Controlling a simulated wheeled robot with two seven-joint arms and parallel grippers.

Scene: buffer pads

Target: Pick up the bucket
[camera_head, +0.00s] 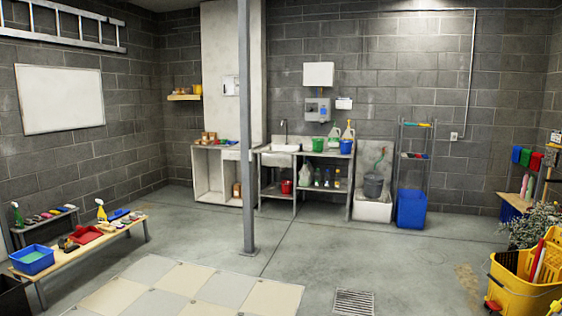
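Several bucket-like containers show in the head view, and I cannot tell which one the task names. A grey bucket (373,186) sits in a low white basin by the back wall. A small red bucket (286,187) is on the shelf under the sink counter. A green bucket (318,145) and a blue bucket (346,147) stand on the counter top. A large yellow mop bucket (520,290) is at the lower right, partly cut off by the frame. Neither of my grippers is in view.
A metal post (246,130) rises from the floor near the middle. A low bench (130,232) with a blue tub (32,259) stands at left. A blue bin (411,209) is by a rack. A floor drain (353,302) and a leafy plant (535,225) are right.

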